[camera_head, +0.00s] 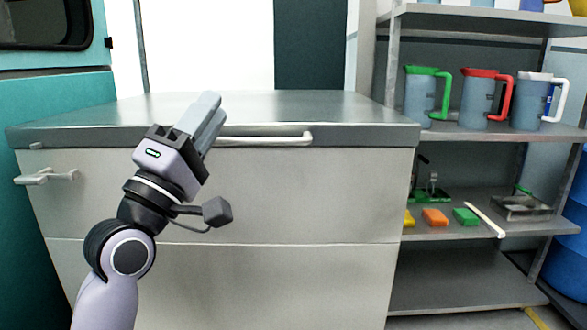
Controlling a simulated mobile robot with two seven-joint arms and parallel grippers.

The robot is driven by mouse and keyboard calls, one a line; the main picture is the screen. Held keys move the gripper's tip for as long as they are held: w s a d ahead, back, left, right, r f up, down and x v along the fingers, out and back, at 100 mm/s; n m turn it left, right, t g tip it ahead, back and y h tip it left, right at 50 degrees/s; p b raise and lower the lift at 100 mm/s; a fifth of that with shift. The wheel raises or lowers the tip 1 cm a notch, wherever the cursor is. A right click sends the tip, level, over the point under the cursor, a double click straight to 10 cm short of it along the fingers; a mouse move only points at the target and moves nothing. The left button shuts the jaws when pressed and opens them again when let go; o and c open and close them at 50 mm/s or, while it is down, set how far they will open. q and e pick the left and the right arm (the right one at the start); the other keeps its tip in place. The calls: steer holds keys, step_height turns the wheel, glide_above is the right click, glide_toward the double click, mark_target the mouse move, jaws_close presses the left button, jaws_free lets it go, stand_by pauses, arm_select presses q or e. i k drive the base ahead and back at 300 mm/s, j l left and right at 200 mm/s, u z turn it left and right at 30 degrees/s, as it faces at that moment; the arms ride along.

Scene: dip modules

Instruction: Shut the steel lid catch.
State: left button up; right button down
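A wide pale chest with a grey steel lid (110,110) stands in front of me, and the lid lies flat on top. A steel catch (46,176) with a short crossbar sticks out from the left of the chest's front, below a small stub (37,145) on the lid's edge. I cannot tell whether the two touch. My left gripper (212,108) is in front of the lid's edge, well right of the catch, pointing up and right. Its fingers lie close together with nothing seen between them. My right gripper is not in view.
A steel bar handle (265,138) runs along the lid's front edge, partly behind my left gripper. At right, a shelf rack (455,131) holds jugs with green, red and white handles, plus coloured blocks below. A teal cabinet (60,110) stands at left.

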mark_target(39, 178)
steer(key=k+j, duration=0.7)
steer(key=k, duration=0.2)
